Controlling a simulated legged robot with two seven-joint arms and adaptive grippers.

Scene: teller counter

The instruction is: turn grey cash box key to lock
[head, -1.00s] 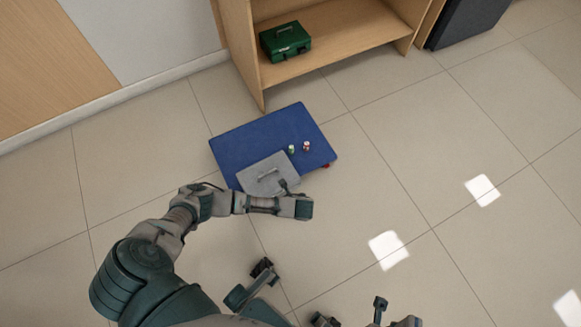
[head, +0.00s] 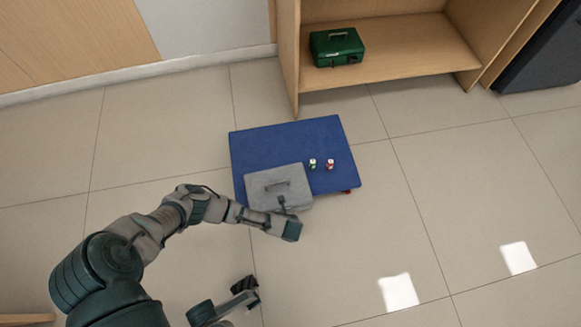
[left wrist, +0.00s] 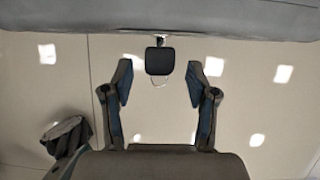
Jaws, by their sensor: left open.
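The grey cash box (head: 262,187) sits shut at the near edge of the blue top, its handle on the lid. In the left wrist view its grey side (left wrist: 160,18) fills the top edge. My left gripper (head: 283,206) is at the near side of the box. In the left wrist view its two fingers (left wrist: 158,82) are open, one on each side of the key head, with a gap on both sides.
The blue top (head: 290,143) also bears a small green-and-white item (head: 312,164) and a small red-and-white item (head: 330,164), right of the box. A green cash box (head: 337,48) stands on a wooden shelf (head: 400,50) behind. Tiled floor is clear to the right.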

